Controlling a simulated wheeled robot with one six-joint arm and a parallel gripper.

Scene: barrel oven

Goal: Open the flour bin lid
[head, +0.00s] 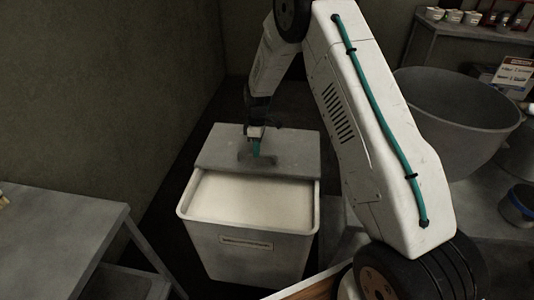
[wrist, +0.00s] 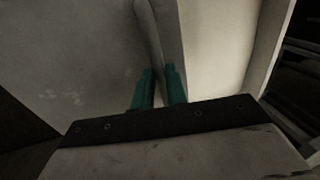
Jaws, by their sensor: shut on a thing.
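The flour bin (head: 250,258) is a pale, square-topped bin standing on the floor at the middle of the head view. Its grey lid (head: 295,150) lies over the back part of the top, and the front part is uncovered, showing pale flour (head: 248,200) inside. My gripper (head: 257,150) is at the lid's handle from above. In the wrist view its teal fingers (wrist: 159,88) are close together on the upright handle (wrist: 150,40) of the lid. The lid surface (wrist: 75,60) fills the left of that view. The handle is largely hidden by the fingers in the head view.
A grey table (head: 60,235) stands at the left and a wall rises behind it. A large grey bowl (head: 455,115) is at the right, with a shelf of small jars (head: 455,16) behind it. A blue-banded container (head: 518,205) is at the right edge.

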